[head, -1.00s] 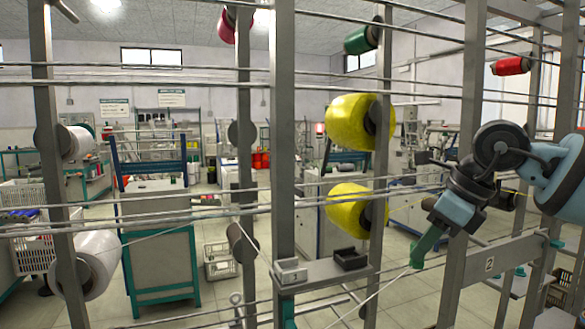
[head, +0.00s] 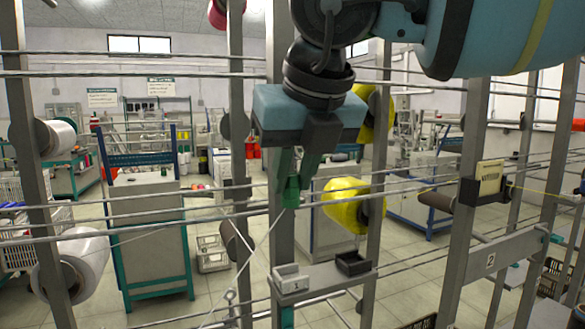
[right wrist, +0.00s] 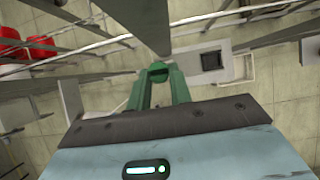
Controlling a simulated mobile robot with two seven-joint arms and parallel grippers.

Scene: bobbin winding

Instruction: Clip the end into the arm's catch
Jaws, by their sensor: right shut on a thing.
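My right gripper (head: 291,196) has green fingers pointing down, in front of a grey upright post. Its fingertips are closed together, and they also show closed in the right wrist view (right wrist: 158,72). A thin white yarn (head: 262,247) runs from the fingertips down and left; its held end is hidden between them. Below the gripper is the grey arm marked 1 (head: 322,274), with a pale block (head: 291,281) at its left end and a black open-topped box (head: 352,263) at its right. The gripper is above and apart from this arm. I cannot tell which part is the catch. My left gripper is not in view.
Horizontal metal rails (head: 140,228) cross in front of the uprights. Yellow (head: 346,205) and white (head: 84,262) cones sit on the posts. At right are a crossbar marked 2 (head: 490,262) and a yellow block in a black holder (head: 489,178).

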